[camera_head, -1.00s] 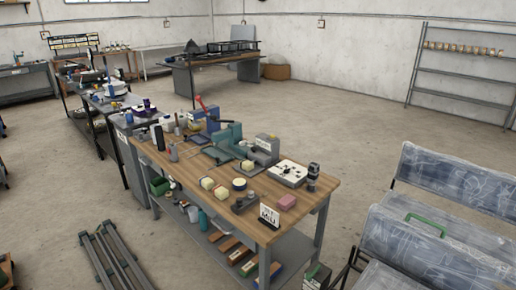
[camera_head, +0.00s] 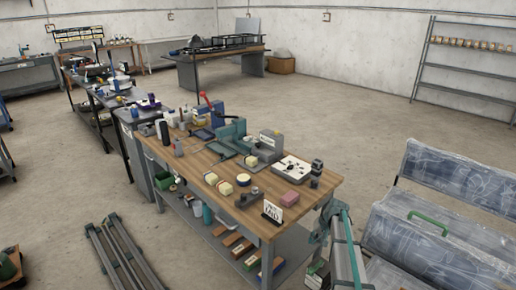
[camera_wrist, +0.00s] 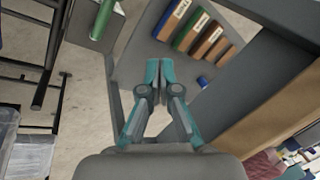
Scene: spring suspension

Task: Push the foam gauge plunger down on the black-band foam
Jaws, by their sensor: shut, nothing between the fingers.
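My gripper (camera_wrist: 159,70) is shut and empty in the wrist view, its teal fingertips together. It points down past the bench edge toward the lower shelf, away from the foam. In the head view my teal and grey arm stands at the bench's right front corner. A round cream piece with a dark band (camera_head: 243,180), perhaps the black-band foam, sits on the wooden bench top (camera_head: 213,160). Cream blocks (camera_head: 225,187) lie nearby. A small dark grey device (camera_head: 248,197) stands in front of them; I cannot tell whether it is the foam gauge. No plunger can be made out.
A pink block (camera_head: 297,199), a white sign (camera_head: 273,212) and a white panel box (camera_head: 291,169) are on the bench's right part. Teal equipment (camera_head: 230,135) stands behind. The lower shelf (camera_wrist: 135,75) holds several coloured boxes (camera_wrist: 191,30). Wrapped crates (camera_head: 440,245) stand to the right.

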